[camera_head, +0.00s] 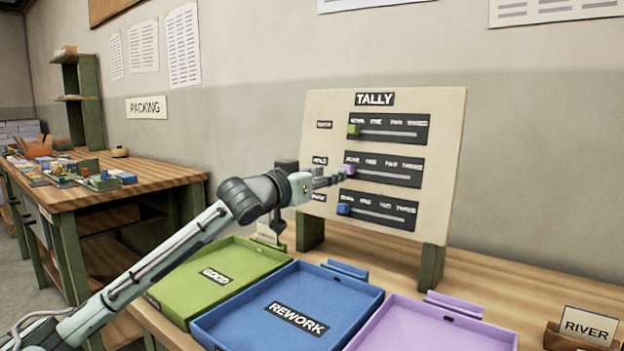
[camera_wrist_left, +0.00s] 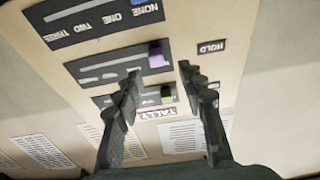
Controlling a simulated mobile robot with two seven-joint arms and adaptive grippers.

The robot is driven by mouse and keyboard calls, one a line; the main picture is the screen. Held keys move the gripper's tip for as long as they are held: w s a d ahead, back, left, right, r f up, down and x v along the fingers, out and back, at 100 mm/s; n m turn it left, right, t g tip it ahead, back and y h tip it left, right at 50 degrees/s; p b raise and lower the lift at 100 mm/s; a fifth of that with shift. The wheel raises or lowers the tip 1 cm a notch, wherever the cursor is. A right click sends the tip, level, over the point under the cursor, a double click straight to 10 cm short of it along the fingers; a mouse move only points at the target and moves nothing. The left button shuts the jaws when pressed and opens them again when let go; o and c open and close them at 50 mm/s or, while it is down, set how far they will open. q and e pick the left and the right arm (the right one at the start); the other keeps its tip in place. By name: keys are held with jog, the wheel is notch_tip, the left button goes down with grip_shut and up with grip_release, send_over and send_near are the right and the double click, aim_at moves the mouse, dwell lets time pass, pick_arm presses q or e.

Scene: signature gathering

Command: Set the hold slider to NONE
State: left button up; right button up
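The tally board (camera_head: 385,145) carries three slider panels, with a green knob (camera_head: 353,130) on top, a purple knob (camera_head: 349,169) in the middle and a blue knob (camera_head: 343,209) at the bottom. The HOLD label (camera_wrist_left: 211,46) lies beside the purple knob's row in the left wrist view. The purple knob (camera_wrist_left: 156,54) sits at the NONE end of its slot. My left gripper (camera_head: 341,178) is at that end, partly covering the middle panel. Its fingers (camera_wrist_left: 158,76) are apart, with the purple knob ahead of the gap; I see no contact.
Green (camera_head: 165,296), blue (camera_head: 368,300) and purple (camera_head: 500,340) trays lie on the table below the board. A RIVER card (camera_head: 588,325) stands at the right. A packing bench (camera_head: 150,174) with small items is at the left.

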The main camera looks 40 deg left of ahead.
pick_arm(q)
jog(key=s, duration=0.5)
jog(key=shift+s+d, duration=0.15)
jog(key=shift+s, duration=0.05)
dwell(0.5)
